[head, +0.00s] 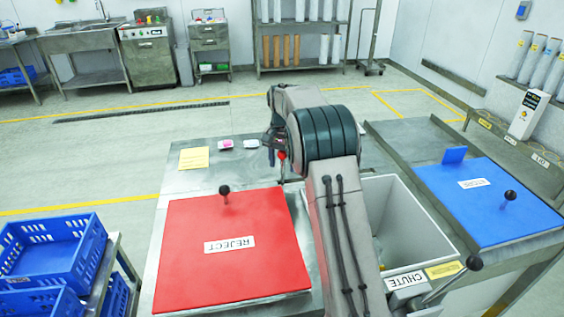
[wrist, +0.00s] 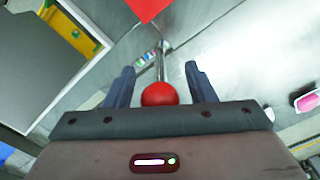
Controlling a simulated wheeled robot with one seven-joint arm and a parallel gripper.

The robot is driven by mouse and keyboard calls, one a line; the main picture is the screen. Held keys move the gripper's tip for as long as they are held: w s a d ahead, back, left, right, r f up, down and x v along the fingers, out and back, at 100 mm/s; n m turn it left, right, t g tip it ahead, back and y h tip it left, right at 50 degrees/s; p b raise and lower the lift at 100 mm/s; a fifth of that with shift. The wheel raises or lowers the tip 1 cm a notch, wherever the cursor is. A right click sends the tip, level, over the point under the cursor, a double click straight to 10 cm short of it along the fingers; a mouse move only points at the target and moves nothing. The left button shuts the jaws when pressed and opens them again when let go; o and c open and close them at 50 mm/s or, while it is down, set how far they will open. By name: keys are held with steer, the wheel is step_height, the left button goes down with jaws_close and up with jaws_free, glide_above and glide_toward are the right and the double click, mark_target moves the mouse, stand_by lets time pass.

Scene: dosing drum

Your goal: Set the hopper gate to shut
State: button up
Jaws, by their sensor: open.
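A lever with a red ball knob (head: 282,155) stands at the back edge of the steel table area, beside my arm. In the wrist view the red knob (wrist: 160,94) sits between the two dark fingers of my gripper (wrist: 162,86), with its metal rod running away behind it. The fingers are apart, with a gap visible on each side of the knob. In the head view my gripper (head: 271,142) is partly hidden by my own wrist. No label naming the hopper gate is readable, and the gate plate itself is not clearly visible.
A red REJECT lid (head: 233,270) with a black knob lies left of my arm. A grey CHUTE bin (head: 408,215) with a black-knobbed lever (head: 474,262) is to the right. A blue lid (head: 500,215) lies farther right. Blue crates (head: 45,250) stand at left.

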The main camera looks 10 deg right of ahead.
steer(key=shift+c, duration=0.3)
jaws_close()
steer(key=d+p, duration=1)
steer(key=d, duration=2.1)
steer(key=shift+d, duration=0.15)
steer(key=shift+d+r, duration=0.1)
steer(key=shift+r, duration=0.05)
steer(key=shift+o, duration=0.3)
jaws_free()
steer(key=shift+d, duration=0.15)
step_height(320, 180, up, 14)
steer(key=shift+a+f, duration=0.2)
